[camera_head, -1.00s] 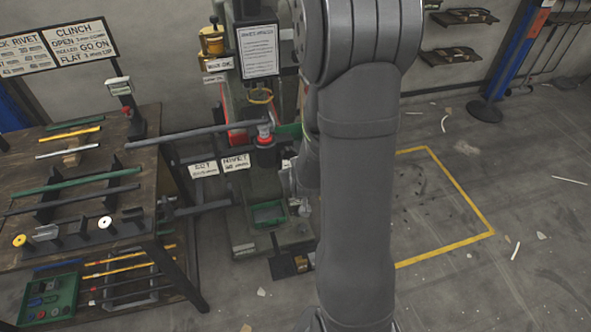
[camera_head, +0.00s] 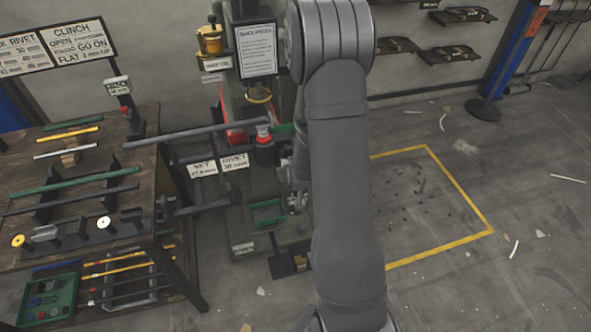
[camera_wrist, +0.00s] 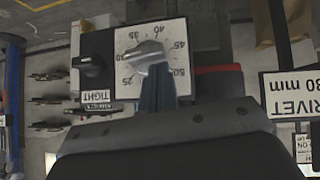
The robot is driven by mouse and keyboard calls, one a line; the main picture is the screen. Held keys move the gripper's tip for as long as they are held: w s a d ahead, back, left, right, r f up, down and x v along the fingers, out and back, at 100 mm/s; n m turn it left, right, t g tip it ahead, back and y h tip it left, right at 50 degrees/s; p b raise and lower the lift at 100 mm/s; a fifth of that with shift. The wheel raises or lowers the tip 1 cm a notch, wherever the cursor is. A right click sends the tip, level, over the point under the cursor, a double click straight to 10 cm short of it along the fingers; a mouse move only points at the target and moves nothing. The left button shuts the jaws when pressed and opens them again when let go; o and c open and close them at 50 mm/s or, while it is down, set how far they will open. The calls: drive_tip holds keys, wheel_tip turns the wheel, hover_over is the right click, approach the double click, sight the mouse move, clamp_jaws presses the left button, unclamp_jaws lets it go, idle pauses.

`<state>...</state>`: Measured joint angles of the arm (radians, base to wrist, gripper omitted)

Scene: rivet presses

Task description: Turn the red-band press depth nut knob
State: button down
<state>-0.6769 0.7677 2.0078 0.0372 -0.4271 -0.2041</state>
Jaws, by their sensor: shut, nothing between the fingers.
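The press (camera_head: 240,110) stands behind the bench's right end, with a red band (camera_head: 264,133) on its dark cylinder. In the wrist view, which is upside down, a white dial plate (camera_wrist: 128,82) carries numbers around a grey pointer knob (camera_wrist: 146,53). A black knob (camera_wrist: 90,66) sits left of it beside a "TIGHT" label. My gripper (camera_wrist: 157,82) is shut and empty, its fingertips just below the grey knob in the picture; whether they touch it is unclear. My arm hides part of the press in the head view.
A long grey bar (camera_head: 195,134) runs from the bench (camera_head: 150,150) to the press. Label cards (camera_head: 235,162) hang by the press, and one shows large at right in the wrist view (camera_wrist: 288,94). A green tray (camera_head: 267,212) sits low.

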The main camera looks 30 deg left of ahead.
drive_tip(key=shift+w+a+f, duration=0.15)
drive_tip(key=shift+w+f, duration=0.05)
drive_tip(key=shift+f, duration=0.05)
drive_tip(key=shift+f, duration=0.45)
drive_tip(key=shift+s, duration=0.15)
